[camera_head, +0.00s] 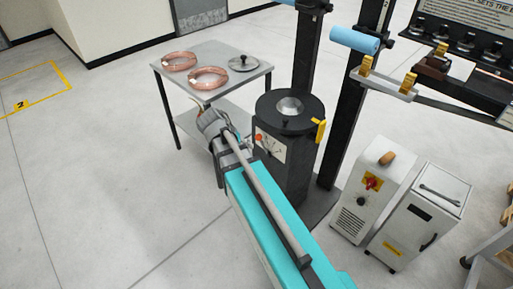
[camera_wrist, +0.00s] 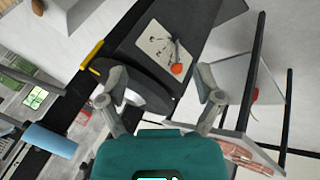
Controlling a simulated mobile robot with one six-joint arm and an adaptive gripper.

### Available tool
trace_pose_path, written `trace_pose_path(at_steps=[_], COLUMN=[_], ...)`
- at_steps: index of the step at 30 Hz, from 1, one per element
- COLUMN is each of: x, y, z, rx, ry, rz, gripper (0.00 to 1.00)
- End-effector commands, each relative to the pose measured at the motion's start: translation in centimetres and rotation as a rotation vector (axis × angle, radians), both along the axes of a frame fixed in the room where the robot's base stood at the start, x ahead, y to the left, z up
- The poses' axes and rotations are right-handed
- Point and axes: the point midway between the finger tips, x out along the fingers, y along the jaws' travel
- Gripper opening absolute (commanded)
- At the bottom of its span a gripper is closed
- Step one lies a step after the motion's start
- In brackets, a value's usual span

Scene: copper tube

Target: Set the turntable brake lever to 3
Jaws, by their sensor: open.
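The turntable (camera_head: 290,124) is a black round top on a dark square pedestal, near the middle of the head view. On the pedestal's side is a pale dial panel (camera_head: 270,154) with dark marks. The brake lever ends in an orange-red knob (camera_head: 259,137) near the panel's upper left in the head view. In the wrist view the panel (camera_wrist: 152,45) appears turned, with the lever's knob (camera_wrist: 178,69) at its lower right. The dial numbers are too small to read. My gripper (camera_wrist: 160,88) is open and empty, facing the pedestal, apart from the lever.
A grey side table (camera_head: 205,92) with copper coils (camera_head: 209,77) and a grey disc (camera_head: 243,63) stands left of the pedestal. A black post (camera_head: 350,110) with a blue roller (camera_head: 354,41) and white cabinets (camera_head: 370,190) stand right. Floor at left is clear.

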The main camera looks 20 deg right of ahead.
Motion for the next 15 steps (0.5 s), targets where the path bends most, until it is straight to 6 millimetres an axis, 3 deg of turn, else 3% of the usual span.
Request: trace_pose_path(at_steps=[1, 15], x=[0.7, 5.1], y=[-0.2, -2.5], z=[-1.8, -7.4], rx=[-0.027, -0.293], ry=[-0.017, -0.221], rz=[-0.019, -0.198], gripper=[0.84, 0.84])
